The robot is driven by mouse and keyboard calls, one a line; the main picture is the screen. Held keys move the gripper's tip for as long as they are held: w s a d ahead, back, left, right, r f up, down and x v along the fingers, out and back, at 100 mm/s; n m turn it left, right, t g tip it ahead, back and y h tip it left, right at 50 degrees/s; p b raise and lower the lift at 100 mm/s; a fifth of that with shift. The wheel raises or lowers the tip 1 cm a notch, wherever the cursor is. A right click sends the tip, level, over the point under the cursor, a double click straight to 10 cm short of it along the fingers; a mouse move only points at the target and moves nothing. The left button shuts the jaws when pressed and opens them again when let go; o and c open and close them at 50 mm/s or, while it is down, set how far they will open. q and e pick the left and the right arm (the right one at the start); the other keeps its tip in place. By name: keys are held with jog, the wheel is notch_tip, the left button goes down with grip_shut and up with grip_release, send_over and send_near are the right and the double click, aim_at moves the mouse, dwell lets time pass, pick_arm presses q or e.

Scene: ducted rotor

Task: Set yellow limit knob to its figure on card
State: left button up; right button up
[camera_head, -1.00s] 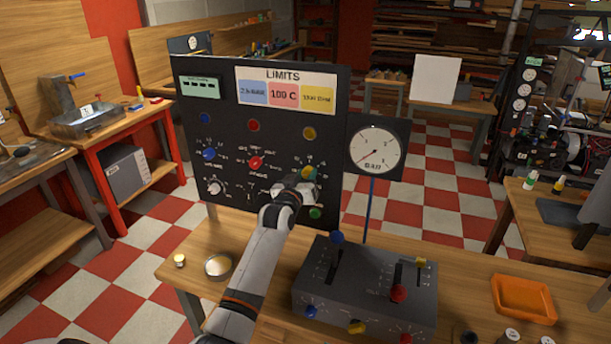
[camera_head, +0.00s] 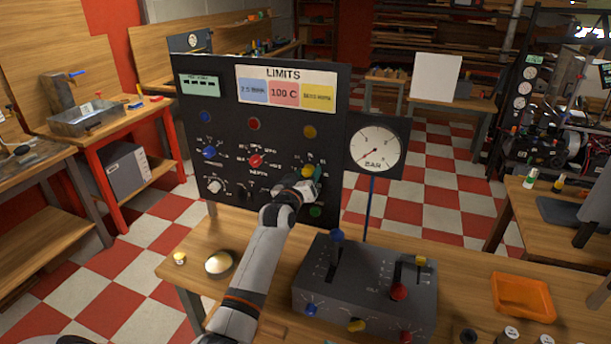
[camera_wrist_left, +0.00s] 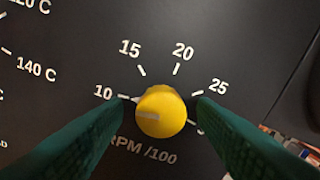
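The yellow limit knob (camera_wrist_left: 161,112) sits on the black panel (camera_head: 225,125), above the label RPM /100. Its pale mark points left, near the 10 tick. Scale figures 10, 15, 20 and 25 show around it; the lower right one is partly hidden. My left gripper (camera_wrist_left: 163,100) has its green fingers on either side of the knob, with small gaps showing. In the head view my left gripper (camera_head: 312,183) is at the knob (camera_head: 308,171). The LIMITS card (camera_head: 287,74) has blue, red and yellow fields; the yellow field's figure (camera_head: 318,96) is too blurred to read surely.
Blue (camera_head: 209,153) and red (camera_head: 256,161) knobs sit left of my gripper on the panel. A round BAR gauge (camera_head: 376,148) stands to the right. A grey lever box (camera_head: 365,290) and an orange tray (camera_head: 523,297) are on the bench. Open bench lies between box and tray.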

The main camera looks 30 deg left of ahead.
pick_arm(q)
jog(key=b+v, duration=0.2)
jog(key=v, duration=1)
jog(key=shift+r, duration=0.1)
dwell(0.4)
